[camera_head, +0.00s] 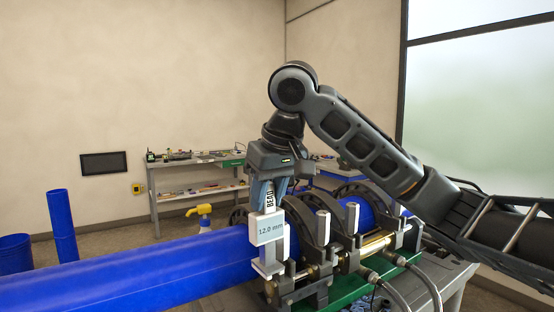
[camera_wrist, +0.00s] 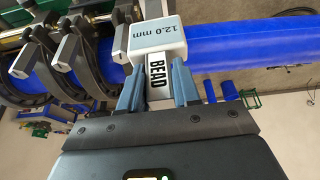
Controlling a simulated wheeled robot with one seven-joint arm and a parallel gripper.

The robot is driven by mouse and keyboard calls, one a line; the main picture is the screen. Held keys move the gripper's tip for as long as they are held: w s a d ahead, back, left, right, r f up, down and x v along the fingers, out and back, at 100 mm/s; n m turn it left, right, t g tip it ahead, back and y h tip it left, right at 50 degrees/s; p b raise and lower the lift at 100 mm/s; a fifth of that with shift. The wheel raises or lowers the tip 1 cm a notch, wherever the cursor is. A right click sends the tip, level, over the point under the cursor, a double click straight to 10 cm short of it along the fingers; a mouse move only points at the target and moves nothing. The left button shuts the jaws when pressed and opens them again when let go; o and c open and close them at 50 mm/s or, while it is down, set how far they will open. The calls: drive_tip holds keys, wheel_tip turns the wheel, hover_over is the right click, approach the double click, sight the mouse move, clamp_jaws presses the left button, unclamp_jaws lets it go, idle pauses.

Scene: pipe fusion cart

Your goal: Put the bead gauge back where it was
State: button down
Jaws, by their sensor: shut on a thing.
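The bead gauge (camera_head: 269,229) is a pale grey block with a "12.0 mm" face and a white "BEAD" handle. My gripper (camera_head: 267,196) points down and its blue fingers are shut on the handle. The gauge is upright in front of the blue pipe (camera_head: 150,274), beside the dark clamp rings (camera_head: 303,228). Its lower prongs overlap the pipe and clamp in the picture; I cannot tell whether they touch. In the wrist view the gauge (camera_wrist: 157,42) sits between my fingertips (camera_wrist: 158,85), in front of the pipe (camera_wrist: 245,42).
The fusion cart has a green base (camera_head: 345,302) with hoses (camera_head: 432,290) at the right. A workbench (camera_head: 197,179) with small tools stands by the back wall. A yellow-topped tool (camera_head: 200,213) shows behind the pipe. Blue pipe pieces (camera_head: 62,225) stand at the left.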

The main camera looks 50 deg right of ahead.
drive_tip(key=a+f+n, duration=0.1)
drive_tip(key=a+f, duration=0.5)
drive_tip(key=f, duration=0.7)
drive_tip(key=w+a+f+n, duration=0.1)
drive_tip(key=a+f, duration=0.6)
drive_tip(key=f, duration=0.6)
drive_tip(key=a+f+y, duration=0.1)
drive_tip(key=a+f, duration=0.5)
drive_tip(key=f, duration=0.7)
drive_tip(key=shift+w+a+f+n, duration=0.15)
drive_tip(key=shift+w+f+n, duration=0.15)
drive_tip(key=shift+n, duration=0.1)
